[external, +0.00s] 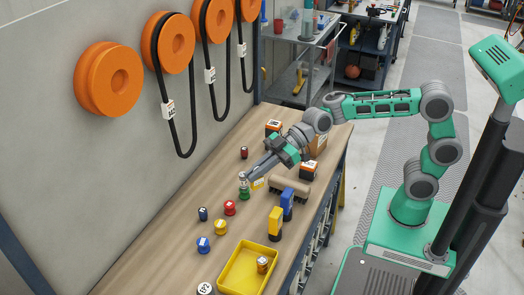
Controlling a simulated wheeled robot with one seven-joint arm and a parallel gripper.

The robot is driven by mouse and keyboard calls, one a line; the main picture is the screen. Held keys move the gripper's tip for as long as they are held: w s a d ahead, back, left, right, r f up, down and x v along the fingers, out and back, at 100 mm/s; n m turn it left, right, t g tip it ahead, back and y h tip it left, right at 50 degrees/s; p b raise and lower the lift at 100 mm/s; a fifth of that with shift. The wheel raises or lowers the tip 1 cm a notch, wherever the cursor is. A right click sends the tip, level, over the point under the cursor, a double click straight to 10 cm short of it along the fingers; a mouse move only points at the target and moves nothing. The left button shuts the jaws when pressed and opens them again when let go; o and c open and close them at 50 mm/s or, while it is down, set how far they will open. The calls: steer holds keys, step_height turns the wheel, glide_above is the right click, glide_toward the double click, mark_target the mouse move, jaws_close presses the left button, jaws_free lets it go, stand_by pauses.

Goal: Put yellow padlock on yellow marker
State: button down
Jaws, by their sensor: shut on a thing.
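My gripper (243,180) reaches down and left over the workbench, shut at a small green thing (244,194) with a pale top, directly under its fingertips. Whether the green thing touches the bench is too small to tell. A small yellow piece with a pale face (258,183) shows just right of the fingertips; I cannot tell whether it is a padlock or a marker. A round yellow thing with a white label (221,227) stands on the bench nearer the camera, apart from the gripper. No yellow thing shows clearly between the fingers.
Orange reels line the wall.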

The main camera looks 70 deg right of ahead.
step_height(320, 180, up, 3)
steer(key=s+a, duration=0.1)
steer(key=n+g+y+p, duration=0.1)
steer(key=n+g+p, duration=0.1)
steer(key=p, duration=0.1)
glide_above(218, 224)
steer(key=shift+f, duration=6.8)
steer(key=shift+f, duration=0.1)
steer(key=shift+f+b, duration=0.15)
steer(key=shift+b, duration=0.25)
steer(key=c, duration=1.6)
jaws_free()
